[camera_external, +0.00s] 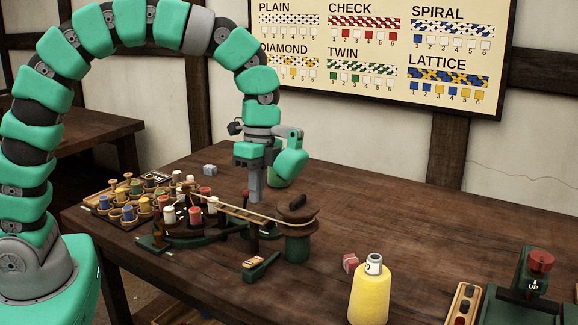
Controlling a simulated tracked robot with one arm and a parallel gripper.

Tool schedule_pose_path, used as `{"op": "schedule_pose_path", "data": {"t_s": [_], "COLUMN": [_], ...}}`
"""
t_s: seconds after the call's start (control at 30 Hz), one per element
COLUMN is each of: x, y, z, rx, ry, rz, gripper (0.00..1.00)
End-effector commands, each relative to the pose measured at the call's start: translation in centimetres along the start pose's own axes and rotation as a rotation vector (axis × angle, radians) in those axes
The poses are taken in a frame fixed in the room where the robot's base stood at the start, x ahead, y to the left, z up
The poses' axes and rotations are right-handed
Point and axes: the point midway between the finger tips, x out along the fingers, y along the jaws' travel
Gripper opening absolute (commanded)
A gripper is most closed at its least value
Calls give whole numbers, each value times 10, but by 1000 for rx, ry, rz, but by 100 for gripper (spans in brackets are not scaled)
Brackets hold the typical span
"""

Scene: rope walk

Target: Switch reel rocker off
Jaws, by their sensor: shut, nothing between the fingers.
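My gripper (254,196) points straight down over the wooden table, its grey fingers shut and empty. It is behind the rope and the reel, up and left of the reel in the picture. The reel (297,245) is a dark green drum with a brown top and a dark knob. A small green block with a pale and orange top (260,264), which looks like the reel's rocker, lies on the table in front and left of the reel. Its tilt is too small to read. My gripper is apart from it. A rope (255,214) runs from the bobbin machine to the reel.
A braiding machine with several coloured bobbins (185,212) stands left of my gripper. A green lever device (535,280) is at far right. A grey cube (210,169) lies behind. The table's right back is clear.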

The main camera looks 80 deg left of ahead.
Motion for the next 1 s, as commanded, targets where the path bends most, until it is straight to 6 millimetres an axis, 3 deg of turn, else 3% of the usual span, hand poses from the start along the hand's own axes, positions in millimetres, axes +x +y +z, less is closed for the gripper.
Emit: {"op": "schedule_pose_path", "data": {"t_s": [0.6, 0.77, 1.0], "x": [4, 22, 66], "y": [-7, -5, -2], "z": [6, 6, 6], "rx": [-3, -3, -3], "ry": [-4, -6, -5], "rz": [73, 75, 74], "gripper": [0, 0, 0]}}
